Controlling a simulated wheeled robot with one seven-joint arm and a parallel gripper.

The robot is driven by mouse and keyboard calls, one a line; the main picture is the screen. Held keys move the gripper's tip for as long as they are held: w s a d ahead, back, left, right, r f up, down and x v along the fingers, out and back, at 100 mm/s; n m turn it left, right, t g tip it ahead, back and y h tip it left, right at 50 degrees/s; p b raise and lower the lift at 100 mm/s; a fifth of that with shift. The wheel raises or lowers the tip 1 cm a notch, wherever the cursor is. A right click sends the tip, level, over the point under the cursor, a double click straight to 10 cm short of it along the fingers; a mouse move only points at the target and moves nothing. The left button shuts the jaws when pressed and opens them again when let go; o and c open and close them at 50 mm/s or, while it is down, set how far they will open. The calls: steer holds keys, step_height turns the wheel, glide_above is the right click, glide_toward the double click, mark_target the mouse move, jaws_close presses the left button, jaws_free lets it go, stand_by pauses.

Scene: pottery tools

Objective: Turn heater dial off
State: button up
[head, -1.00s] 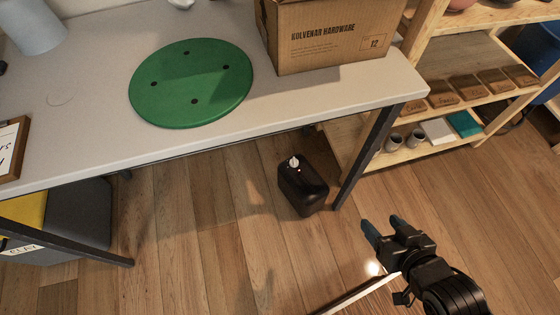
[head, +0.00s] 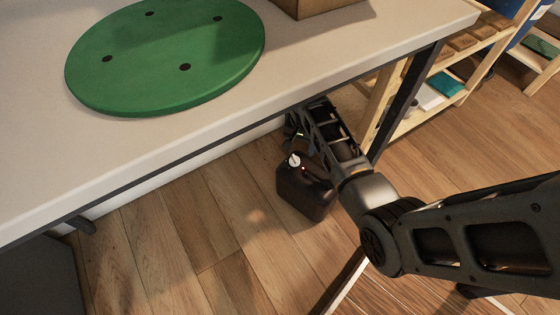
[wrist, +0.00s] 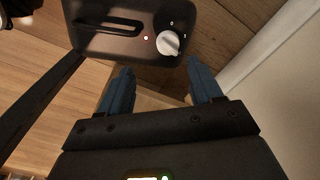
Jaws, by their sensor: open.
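The heater (head: 306,193) is a black box on the wood floor under the table. Its white dial (head: 294,160) is on its top, beside a small red light. In the wrist view the heater (wrist: 110,42) is at the upper left, and its dial (wrist: 168,43) lies just beyond my fingertips, roughly between their lines. My gripper (wrist: 160,70) is open and empty, its two blue fingers apart; I see no contact with the dial. In the head view my arm reaches down under the table edge behind the heater, and the gripper's fingers are hard to make out there.
The pale tabletop (head: 150,150) overhangs the heater and carries a green disc (head: 165,90) and a cardboard box (head: 310,6). A dark table leg (head: 405,100) stands right of my arm. A wooden shelf (head: 440,100) is behind it. Floor left of the heater is clear.

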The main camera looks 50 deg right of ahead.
mark_target(295, 158)
steer(key=shift+w+a+f, duration=0.1)
steer(key=shift+w+f, duration=0.1)
steer(key=shift+w, duration=0.5)
step_height(295, 158, down, 7)
steer(key=b, duration=0.4)
steer(key=shift+f, duration=0.15)
steer(key=c, duration=1.1)
